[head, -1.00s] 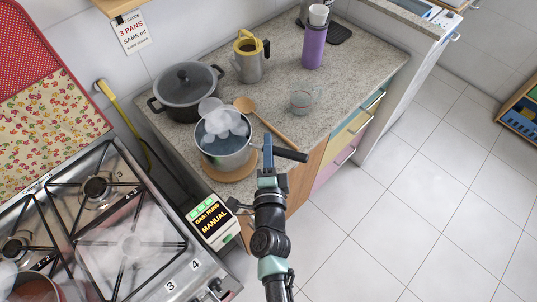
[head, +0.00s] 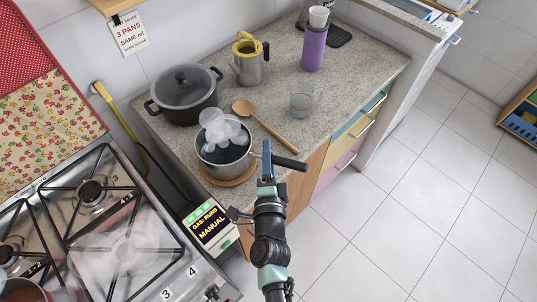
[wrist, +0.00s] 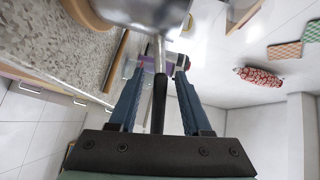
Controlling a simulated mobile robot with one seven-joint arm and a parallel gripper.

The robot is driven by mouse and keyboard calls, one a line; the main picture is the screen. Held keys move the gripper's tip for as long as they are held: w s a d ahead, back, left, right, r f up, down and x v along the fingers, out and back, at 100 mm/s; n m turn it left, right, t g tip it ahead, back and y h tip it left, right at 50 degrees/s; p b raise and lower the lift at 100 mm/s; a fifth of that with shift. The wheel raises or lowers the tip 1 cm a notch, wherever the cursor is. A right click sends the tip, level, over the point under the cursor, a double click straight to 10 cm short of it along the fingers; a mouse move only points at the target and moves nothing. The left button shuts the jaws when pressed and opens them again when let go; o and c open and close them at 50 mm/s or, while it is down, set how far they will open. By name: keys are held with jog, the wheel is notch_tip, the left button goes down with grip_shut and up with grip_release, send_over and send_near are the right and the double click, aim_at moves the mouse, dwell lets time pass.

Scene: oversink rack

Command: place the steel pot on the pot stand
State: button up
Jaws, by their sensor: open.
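The steel pot (head: 222,158), steaming and with dark liquid inside, sits upright on the round wooden pot stand (head: 228,182) at the counter's front left edge. Its dark handle (head: 289,163) points right, past the counter edge. My gripper (head: 267,162) is at the handle. In the wrist view, the open fingers (wrist: 160,85) stand either side of the handle (wrist: 159,100), with gaps visible. The pot's steel side (wrist: 145,10) and the edge of the stand (wrist: 86,12) show at the top. Much of the stand is hidden under the pot.
A lidded dark pot (head: 184,92) stands behind. A wooden spoon (head: 268,125) lies close to the steel pot's right, with a glass cup (head: 302,100) beyond. A gas stove (head: 120,235) is at left, with a lit display box (head: 209,226) beside it.

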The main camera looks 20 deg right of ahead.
jog(key=shift+r, duration=0.1)
jog(key=shift+r, duration=0.2)
jog(key=b+v, duration=0.1)
jog(key=v, duration=1.1)
jog(key=shift+f, duration=0.1)
